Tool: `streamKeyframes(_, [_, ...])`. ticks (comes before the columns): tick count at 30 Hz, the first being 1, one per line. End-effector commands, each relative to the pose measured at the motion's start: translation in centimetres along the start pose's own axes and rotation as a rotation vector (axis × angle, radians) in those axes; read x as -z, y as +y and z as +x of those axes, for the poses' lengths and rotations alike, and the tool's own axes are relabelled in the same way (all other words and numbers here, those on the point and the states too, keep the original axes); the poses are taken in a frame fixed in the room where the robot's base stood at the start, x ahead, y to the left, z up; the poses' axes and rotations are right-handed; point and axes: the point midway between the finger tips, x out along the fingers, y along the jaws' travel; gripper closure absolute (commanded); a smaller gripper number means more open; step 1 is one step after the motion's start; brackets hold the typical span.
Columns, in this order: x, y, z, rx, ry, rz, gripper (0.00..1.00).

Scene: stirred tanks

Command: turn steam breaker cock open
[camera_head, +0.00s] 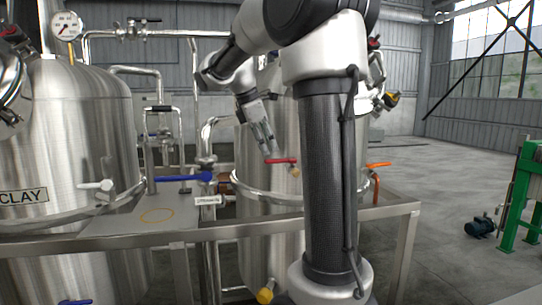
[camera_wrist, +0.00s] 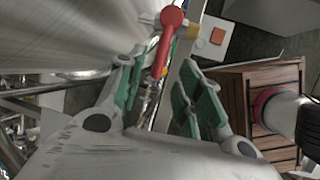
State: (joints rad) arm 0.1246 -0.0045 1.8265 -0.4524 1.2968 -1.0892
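A red lever handle (camera_head: 281,161) shows in the head view in front of a steel tank, just past my gripper's fingertips (camera_head: 265,150). In the wrist view the red handle (camera_wrist: 162,45), with a round red end, reaches into the gap between the fingers of my gripper (camera_wrist: 163,75). The green-padded fingers are open and stand apart on either side of it. I cannot tell whether either finger touches it. I cannot tell which handle the label names.
A steel bench (camera_head: 110,228) with a metal rail runs across the front. A white lever handle (camera_head: 97,185) and an orange handle (camera_head: 379,165) stick out nearby. Large tanks (camera_head: 75,130) and pipes stand close behind.

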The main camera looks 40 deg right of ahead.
Motion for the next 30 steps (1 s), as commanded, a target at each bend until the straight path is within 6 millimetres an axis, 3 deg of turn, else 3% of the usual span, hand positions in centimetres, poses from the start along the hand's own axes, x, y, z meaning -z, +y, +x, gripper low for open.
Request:
streamKeyframes(3, [0.0,-0.1,2.1,0.002,0.000,0.001,0.65])
streamKeyframes(9, [0.0,0.0,4.1,0.000,0.000,0.002,0.65])
streamKeyframes(18, [0.0,0.0,4.4,-0.001,0.001,0.002,0.65])
streamKeyframes(24, [0.0,0.0,4.4,-0.001,0.001,0.003,1.00])
streamKeyframes(30, [0.0,0.0,4.4,-0.001,0.001,0.002,1.00])
